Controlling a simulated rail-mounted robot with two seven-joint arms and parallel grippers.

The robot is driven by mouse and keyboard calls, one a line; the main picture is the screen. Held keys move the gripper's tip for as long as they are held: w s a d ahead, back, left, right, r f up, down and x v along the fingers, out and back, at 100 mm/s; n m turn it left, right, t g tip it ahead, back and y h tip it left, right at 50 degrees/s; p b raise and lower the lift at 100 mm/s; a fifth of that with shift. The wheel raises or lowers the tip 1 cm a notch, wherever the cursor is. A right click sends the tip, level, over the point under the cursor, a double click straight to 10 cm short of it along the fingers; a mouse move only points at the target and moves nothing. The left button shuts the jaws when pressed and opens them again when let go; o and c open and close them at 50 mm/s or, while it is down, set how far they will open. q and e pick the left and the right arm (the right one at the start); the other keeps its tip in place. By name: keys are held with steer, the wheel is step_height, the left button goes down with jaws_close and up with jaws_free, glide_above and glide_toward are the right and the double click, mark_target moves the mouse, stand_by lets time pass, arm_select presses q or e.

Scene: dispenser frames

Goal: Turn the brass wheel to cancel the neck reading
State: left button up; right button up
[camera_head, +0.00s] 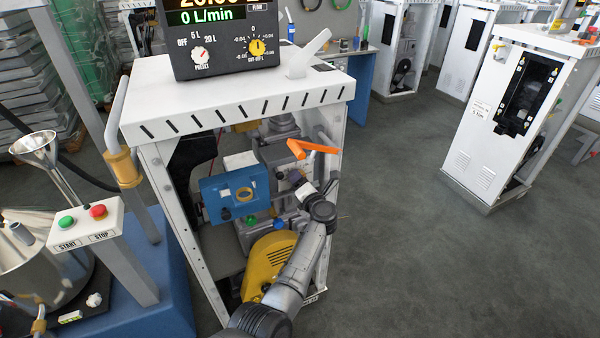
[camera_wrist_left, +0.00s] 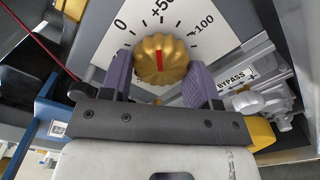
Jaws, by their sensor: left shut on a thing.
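The ribbed brass wheel (camera_wrist_left: 160,60) sits on a white scale plate (camera_wrist_left: 105,48) printed 0, +50 and +100. The red mark on the wheel points up the picture, roughly at the +50. My left gripper (camera_wrist_left: 158,82) is shut on the wheel, with one purple pad against each side. In the head view my left gripper (camera_head: 299,184) reaches into the open cabinet of the dispenser, below an orange lever. The wheel cannot be made out there. My right gripper is in neither view.
The orange nozzle lever (camera_head: 312,147), a blue box (camera_head: 235,192) and a yellow housing (camera_head: 268,262) crowd the cabinet (camera_head: 235,100). A meter head (camera_head: 222,38) reads 0 L/min on top. A BYPASS label (camera_wrist_left: 230,82) and grey fitting are right of the wheel. Open floor lies right.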

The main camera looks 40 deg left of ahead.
arm_select(q)
steer(key=shift+r+m+p, duration=0.2)
steer(key=shift+m+p, duration=3.3)
steer(key=shift+m, duration=1.9)
steer(key=o, duration=0.9)
steer(key=shift+d, duration=0.1)
